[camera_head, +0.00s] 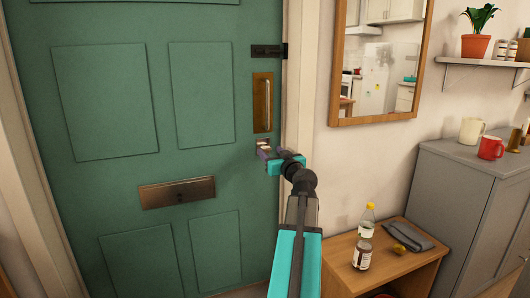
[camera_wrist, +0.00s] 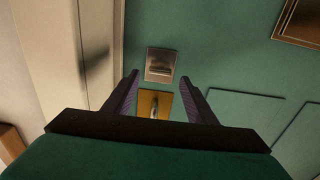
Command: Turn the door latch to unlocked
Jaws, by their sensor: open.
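The door latch (camera_head: 263,143) is a small silvery plate on the green door, just below the brass pull plate, near the door's right edge. In the wrist view the latch (camera_wrist: 160,58) shows whole, with a small turn piece that looks crosswise. My gripper (camera_head: 271,153) is just below and in front of the latch in the head view, its fingers partly covering the area. In the wrist view my gripper (camera_wrist: 159,80) is open and empty, its two dark fingers apart, with the latch just beyond the tips. Contact cannot be told.
The green door (camera_head: 105,105) has a brass pull plate (camera_head: 262,90), a dark bolt (camera_head: 266,50) above it and a letter slot (camera_head: 177,192).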

